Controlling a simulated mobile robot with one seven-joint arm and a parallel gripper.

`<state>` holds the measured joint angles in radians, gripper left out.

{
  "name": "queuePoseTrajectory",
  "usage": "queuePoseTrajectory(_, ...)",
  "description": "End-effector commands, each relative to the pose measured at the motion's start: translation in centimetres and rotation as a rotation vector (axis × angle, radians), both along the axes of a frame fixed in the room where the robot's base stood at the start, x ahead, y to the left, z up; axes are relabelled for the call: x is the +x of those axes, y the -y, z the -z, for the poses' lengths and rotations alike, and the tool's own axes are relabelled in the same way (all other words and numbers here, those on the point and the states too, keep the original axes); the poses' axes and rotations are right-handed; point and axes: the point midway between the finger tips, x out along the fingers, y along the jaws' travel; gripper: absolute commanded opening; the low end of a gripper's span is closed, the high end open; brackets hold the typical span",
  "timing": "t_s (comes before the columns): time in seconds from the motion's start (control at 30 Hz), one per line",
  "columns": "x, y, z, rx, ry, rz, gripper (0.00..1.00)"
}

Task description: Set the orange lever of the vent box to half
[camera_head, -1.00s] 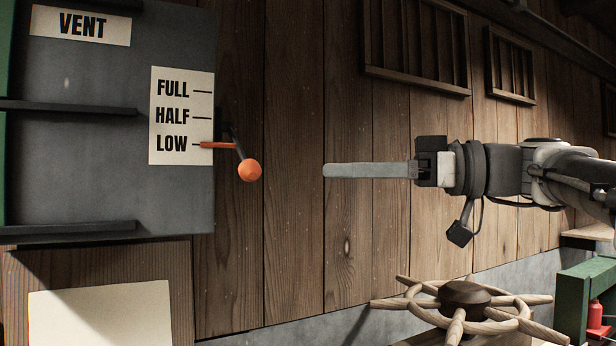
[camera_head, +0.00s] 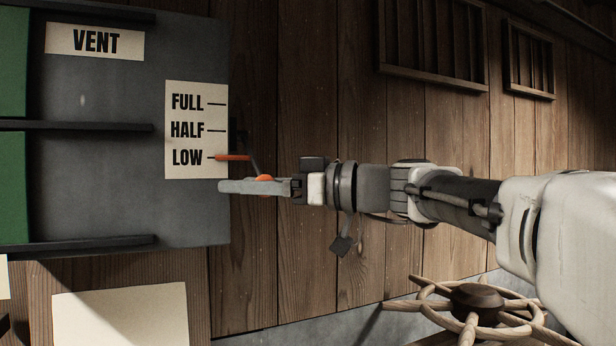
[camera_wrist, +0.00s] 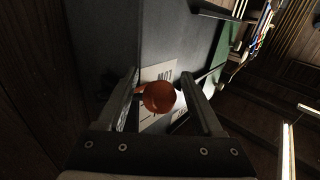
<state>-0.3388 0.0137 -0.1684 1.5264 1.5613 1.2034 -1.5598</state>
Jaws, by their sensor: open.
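The grey vent box (camera_head: 100,190) is on the left in the head view, with a white scale plate (camera_head: 197,92) marked FULL, HALF and LOW. The orange pointer (camera_head: 233,158) of the lever is at the LOW mark. The lever's orange ball knob (camera_head: 264,178) is partly hidden behind my gripper (camera_head: 222,186). In the wrist view the knob (camera_wrist: 159,97) shows between the two fingers of my gripper (camera_wrist: 166,88), which are open around it. I cannot tell whether either finger touches it.
A wooden spoked wheel (camera_head: 478,300) is at the lower right in the head view. Slatted vents (camera_head: 432,45) are set high in the plank wall. A blank pale sheet (camera_head: 120,315) is below the vent box.

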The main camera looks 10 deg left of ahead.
Motion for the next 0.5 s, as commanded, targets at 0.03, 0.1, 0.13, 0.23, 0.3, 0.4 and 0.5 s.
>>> queuePoseTrajectory(0.03, 0.04, -0.31, -0.06, 0.0, 0.0, -0.001, 0.68)
queuePoseTrajectory(0.1, 0.1, -0.51, -0.01, 0.0, 0.0, 0.0, 0.68)
queuePoseTrajectory(0.13, 0.11, -0.56, 0.01, 0.0, 0.0, 0.001, 0.68)
queuePoseTrajectory(0.23, 0.13, -0.59, 0.04, 0.0, 0.0, 0.001, 0.68)
queuePoseTrajectory(0.3, 0.12, -0.57, 0.04, 0.0, 0.0, 0.001, 0.68)
queuePoseTrajectory(0.4, 0.12, -0.56, 0.04, 0.0, 0.0, 0.001, 0.59)
queuePoseTrajectory(0.5, 0.12, -0.54, 0.03, 0.0, 0.0, 0.001, 0.41)
